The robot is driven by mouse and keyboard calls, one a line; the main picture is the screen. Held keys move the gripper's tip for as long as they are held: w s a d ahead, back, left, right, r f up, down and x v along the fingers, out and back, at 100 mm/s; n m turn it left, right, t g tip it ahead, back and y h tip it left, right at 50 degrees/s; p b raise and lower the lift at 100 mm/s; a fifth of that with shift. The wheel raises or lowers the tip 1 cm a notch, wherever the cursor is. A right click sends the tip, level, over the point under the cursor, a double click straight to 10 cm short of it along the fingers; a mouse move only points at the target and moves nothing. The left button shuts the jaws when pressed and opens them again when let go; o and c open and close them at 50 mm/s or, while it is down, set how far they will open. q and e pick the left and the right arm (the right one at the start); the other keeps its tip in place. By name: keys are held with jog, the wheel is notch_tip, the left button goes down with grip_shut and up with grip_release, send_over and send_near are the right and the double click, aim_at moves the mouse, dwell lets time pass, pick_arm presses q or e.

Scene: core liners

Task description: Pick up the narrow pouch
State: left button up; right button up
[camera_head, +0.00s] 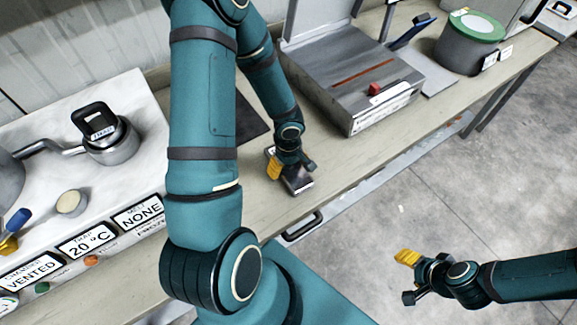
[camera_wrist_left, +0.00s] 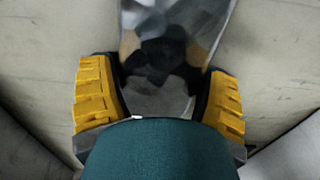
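The narrow pouch (camera_head: 299,181), silvery and shiny, lies on the bench top near its front edge in the head view. In the left wrist view the pouch (camera_wrist_left: 175,18) runs from the top edge down between the fingers, its lower end hidden by my gripper. My left gripper (camera_head: 290,170) is low over the pouch. In the wrist view its yellow fingers (camera_wrist_left: 160,98) stand wide apart, one on each side of the pouch. I cannot tell whether they touch it. My right gripper (camera_head: 408,278) is open and empty over the floor, off the bench.
A grey metal box (camera_head: 350,80) with a red knob stands behind and right of the pouch. A grey tub with a green rim (camera_head: 477,26) is farther right. A white station with labels (camera_head: 86,240) is at left.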

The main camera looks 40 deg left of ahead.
pick_arm(q)
jog(key=c, duration=0.6)
jog(key=shift+o, duration=0.2)
